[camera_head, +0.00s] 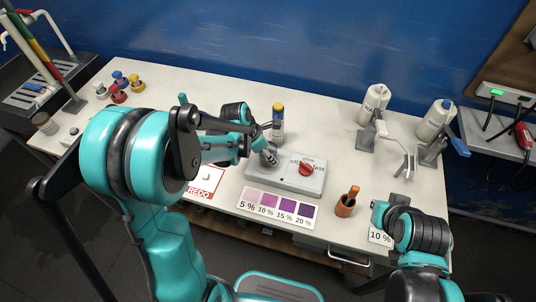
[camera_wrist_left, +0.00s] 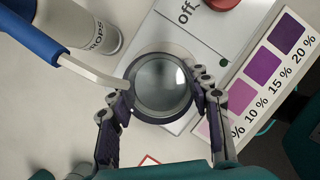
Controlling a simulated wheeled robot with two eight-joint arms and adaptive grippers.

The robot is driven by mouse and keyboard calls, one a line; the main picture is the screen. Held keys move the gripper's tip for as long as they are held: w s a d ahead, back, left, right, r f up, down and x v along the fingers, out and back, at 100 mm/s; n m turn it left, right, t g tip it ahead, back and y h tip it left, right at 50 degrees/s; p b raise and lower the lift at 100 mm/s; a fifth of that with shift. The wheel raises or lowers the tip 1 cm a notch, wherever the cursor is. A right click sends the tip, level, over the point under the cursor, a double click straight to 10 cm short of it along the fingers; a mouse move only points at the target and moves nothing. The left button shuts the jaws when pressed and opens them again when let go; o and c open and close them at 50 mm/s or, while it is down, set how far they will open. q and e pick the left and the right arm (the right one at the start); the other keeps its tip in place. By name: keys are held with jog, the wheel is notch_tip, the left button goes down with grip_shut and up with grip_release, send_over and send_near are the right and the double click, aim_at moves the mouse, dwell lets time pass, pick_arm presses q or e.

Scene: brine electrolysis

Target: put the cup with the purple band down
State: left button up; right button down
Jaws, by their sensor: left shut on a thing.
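The cup (camera_wrist_left: 160,85) shows from above in the left wrist view as a round, clear glass with a dark rim. In the camera_head view the cup (camera_head: 268,157) is small and partly hidden by my left gripper (camera_head: 266,151). It is at the left end of the grey stirrer plate (camera_head: 257,183); I cannot tell whether it touches the plate. My right gripper (camera_head: 383,213) is near the 10 % card (camera_head: 380,238); its fingers are unclear.
A red knob (camera_head: 306,169) is on the plate. A purple colour chart (camera_head: 278,207) lies in front. A drops bottle (camera_wrist_left: 90,33) with a blue lever (camera_wrist_left: 30,32) stands close to the cup. A brown bottle (camera_head: 346,203) stands right of the plate. A red-bordered REDO card (camera_head: 204,184) lies left.

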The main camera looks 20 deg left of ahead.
pick_arm(q)
jog(key=shift+s+r, duration=0.1)
jog(key=o, duration=1.4)
jog(key=p+v, duration=0.4)
jog(key=v, duration=0.7)
jog(key=s+r+m+t+y, duration=0.1)
jog(key=s+m, duration=0.3)
jog(key=m, duration=0.5)
jog(key=s+r+m+t+y, duration=0.1)
jog(key=s+r+m, duration=0.2)
jog(key=s+m, duration=0.2)
jog(key=s+r+m+t+y, duration=0.1)
jog(key=s+m, duration=0.4)
jog(key=m, duration=0.7)
jog(key=shift+d+r+m+t, duration=0.15)
jog(key=shift+r+m+t, duration=0.15)
jog(key=shift+r+t, duration=0.25)
